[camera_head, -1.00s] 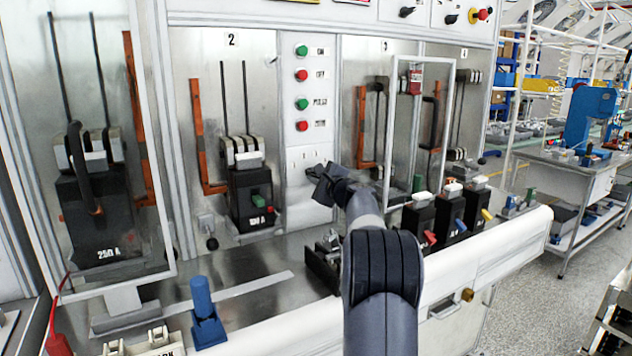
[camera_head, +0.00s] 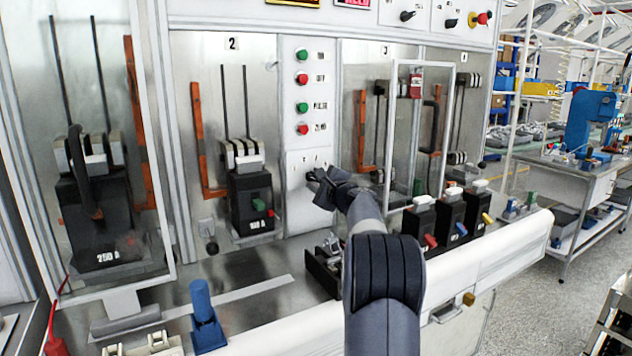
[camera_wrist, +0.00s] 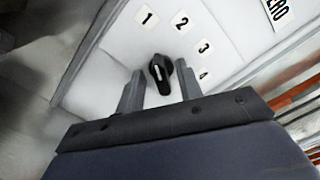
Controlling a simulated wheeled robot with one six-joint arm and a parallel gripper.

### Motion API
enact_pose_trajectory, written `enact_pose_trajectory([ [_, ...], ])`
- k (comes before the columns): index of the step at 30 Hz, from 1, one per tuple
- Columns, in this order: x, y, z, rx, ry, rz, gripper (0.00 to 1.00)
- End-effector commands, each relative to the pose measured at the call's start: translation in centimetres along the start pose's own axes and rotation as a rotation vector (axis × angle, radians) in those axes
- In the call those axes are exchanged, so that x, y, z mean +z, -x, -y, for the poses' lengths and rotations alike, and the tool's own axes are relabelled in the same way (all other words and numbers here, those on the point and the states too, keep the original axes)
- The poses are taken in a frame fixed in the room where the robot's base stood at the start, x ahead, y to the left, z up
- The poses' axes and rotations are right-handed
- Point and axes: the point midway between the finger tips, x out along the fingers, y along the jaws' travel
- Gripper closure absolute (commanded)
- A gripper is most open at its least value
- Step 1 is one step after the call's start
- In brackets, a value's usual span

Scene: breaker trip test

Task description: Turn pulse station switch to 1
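The pulse station switch (camera_wrist: 161,73) is a small black knob with a white mark, on a white panel in the wrist view. Labels 1 (camera_wrist: 147,17), 2, 3 and 4 run in an arc above and to the right of it. I cannot tell which label the mark points at. My gripper (camera_wrist: 158,68) is open, with one finger on each side of the knob and gaps showing on both sides. In the head view my gripper (camera_head: 326,186) is at the lower panel (camera_head: 297,207) under the button column and hides the knob.
Green and red buttons (camera_head: 302,79) sit above the switch panel. Breaker 2 (camera_head: 250,200) stands left of it. An open clear door frame (camera_head: 392,135) stands close to the right of my gripper. Several small breakers (camera_head: 452,213) and a blue post (camera_head: 203,312) stand on the bench.

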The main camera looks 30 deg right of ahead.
Motion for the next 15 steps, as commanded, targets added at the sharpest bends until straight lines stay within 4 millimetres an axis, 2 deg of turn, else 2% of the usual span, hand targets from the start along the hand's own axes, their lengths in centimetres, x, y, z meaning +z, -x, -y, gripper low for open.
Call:
enact_pose_trajectory([
  [15, -0.1, 8.4, -0.1, -0.002, 0.001, -0.001, 0.65],
])
